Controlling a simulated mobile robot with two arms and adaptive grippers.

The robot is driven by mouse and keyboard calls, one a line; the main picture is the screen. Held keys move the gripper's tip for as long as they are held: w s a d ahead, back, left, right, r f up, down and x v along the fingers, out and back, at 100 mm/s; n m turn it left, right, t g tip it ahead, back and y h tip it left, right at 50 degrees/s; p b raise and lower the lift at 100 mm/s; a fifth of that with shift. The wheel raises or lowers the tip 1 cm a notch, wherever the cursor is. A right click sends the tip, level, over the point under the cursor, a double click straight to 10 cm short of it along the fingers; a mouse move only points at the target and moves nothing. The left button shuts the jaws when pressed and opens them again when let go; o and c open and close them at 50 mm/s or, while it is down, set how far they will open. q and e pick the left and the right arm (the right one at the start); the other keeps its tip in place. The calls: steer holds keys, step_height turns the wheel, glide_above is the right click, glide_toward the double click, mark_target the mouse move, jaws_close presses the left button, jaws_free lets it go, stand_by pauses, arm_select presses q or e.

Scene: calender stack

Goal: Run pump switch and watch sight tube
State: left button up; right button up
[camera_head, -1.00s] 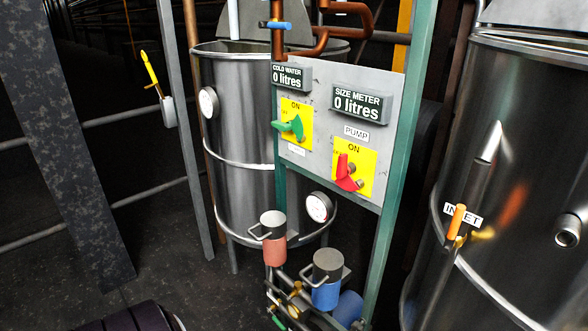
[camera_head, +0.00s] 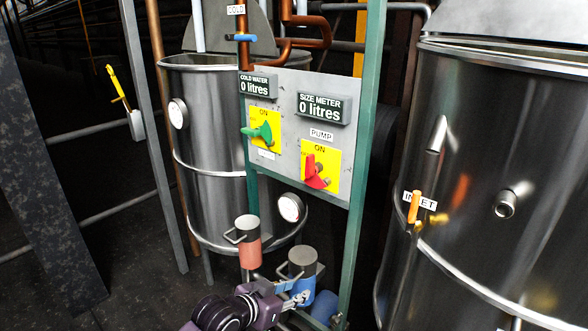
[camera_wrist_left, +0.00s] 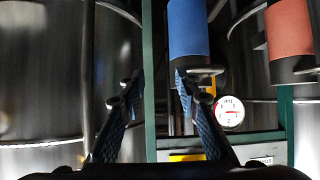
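The red pump switch (camera_head: 316,172) sits on a yellow plate under a PUMP label, at the lower right of the grey panel (camera_head: 284,155). My left gripper (camera_head: 300,297) is low in the head view, below the panel and beside the blue cylinder (camera_head: 302,262), apart from the switch. The left wrist view shows its two fingers (camera_wrist_left: 159,85) spread with nothing between them. I cannot pick out a sight tube for certain. My right gripper does not show.
A green knob (camera_head: 262,133) is at the panel's left. The size meter (camera_head: 325,107) and cold water display (camera_head: 256,86) read 0 litres. A red cylinder (camera_head: 248,242) stands below the panel. An inlet valve handle (camera_head: 415,206) is on the right steel tank (camera_head: 470,160).

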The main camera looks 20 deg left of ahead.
arm_select(q)
steer(key=w+a+r+t, duration=0.1)
steer(key=w+r+t, duration=0.1)
steer(key=w+r, duration=0.55)
steer(key=t+h, duration=0.2)
steer(key=t, duration=0.2)
glide_toward(307, 169)
steer(key=x, duration=0.4)
steer(key=shift+w+r, duration=0.15)
steer(key=shift+r, duration=0.1)
steer(key=shift+f+p+x, duration=0.15)
steer(key=shift+p+x, duration=0.4)
steer(key=shift+x, duration=1.2)
steer(key=shift+f+p+x, duration=0.1)
steer(key=shift+p+x, duration=0.4)
steer(key=shift+x, duration=1.2)
steer(key=shift+d, duration=0.1)
jaws_close()
